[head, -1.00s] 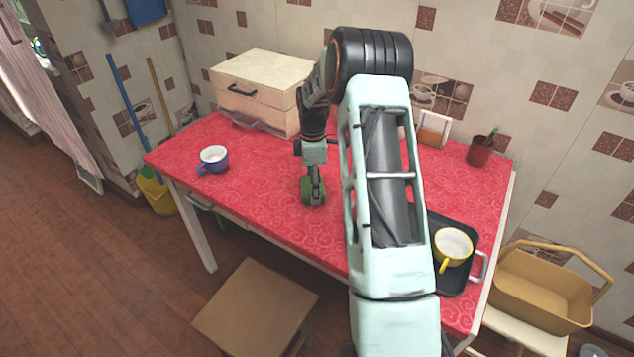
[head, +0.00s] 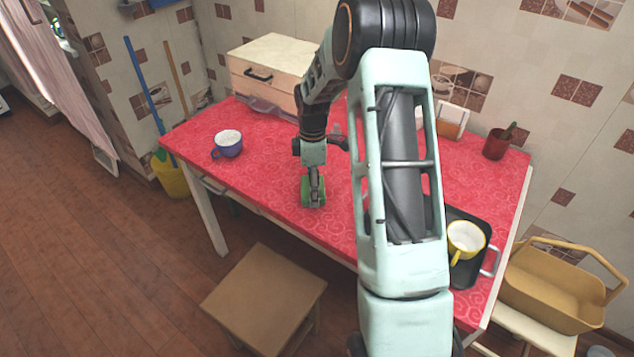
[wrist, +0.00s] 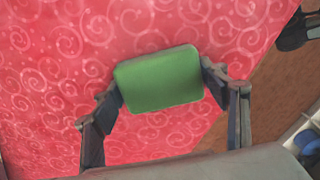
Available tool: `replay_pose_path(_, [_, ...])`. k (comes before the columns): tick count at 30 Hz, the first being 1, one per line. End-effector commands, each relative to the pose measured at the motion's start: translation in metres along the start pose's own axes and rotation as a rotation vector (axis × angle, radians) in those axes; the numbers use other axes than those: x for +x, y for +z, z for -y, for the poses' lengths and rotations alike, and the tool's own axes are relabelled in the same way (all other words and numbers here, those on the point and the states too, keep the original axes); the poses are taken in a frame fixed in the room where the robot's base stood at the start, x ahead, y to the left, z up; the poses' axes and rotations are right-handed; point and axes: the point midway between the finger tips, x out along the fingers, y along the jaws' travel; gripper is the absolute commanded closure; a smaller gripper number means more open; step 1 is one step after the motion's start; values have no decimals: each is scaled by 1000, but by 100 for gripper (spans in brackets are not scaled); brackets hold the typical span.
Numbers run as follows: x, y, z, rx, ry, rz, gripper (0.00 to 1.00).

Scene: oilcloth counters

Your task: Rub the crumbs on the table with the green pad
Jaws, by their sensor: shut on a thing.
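My gripper (wrist: 160,82) is shut on the green pad (wrist: 158,78), a rounded block held by its two sides between the fingers. In the head view the pad (head: 306,192) is low at the middle of the table (head: 265,180), near its front edge. It looks at or very close to the red swirl-patterned cloth; I cannot tell whether it touches. I can make out no crumbs in either view; my arm and the pad hide part of the cloth.
A blue mug (head: 228,143) stands left of the pad, a white box (head: 270,68) behind it. To the right are a dark tray (head: 464,272) with a yellow mug (head: 465,238) and a red pot (head: 496,145). A stool (head: 262,300) stands in front.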

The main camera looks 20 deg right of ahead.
Motion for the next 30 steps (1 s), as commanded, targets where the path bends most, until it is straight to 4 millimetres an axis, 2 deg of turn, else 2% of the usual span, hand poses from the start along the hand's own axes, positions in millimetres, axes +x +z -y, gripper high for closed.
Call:
replay_pose_path(11, [-5,0,0,-1,-1,0,52])
replay_pose_path(27, [-59,1,-1,0,2,1,52])
replay_pose_path(30, [-62,1,0,0,1,1,52])
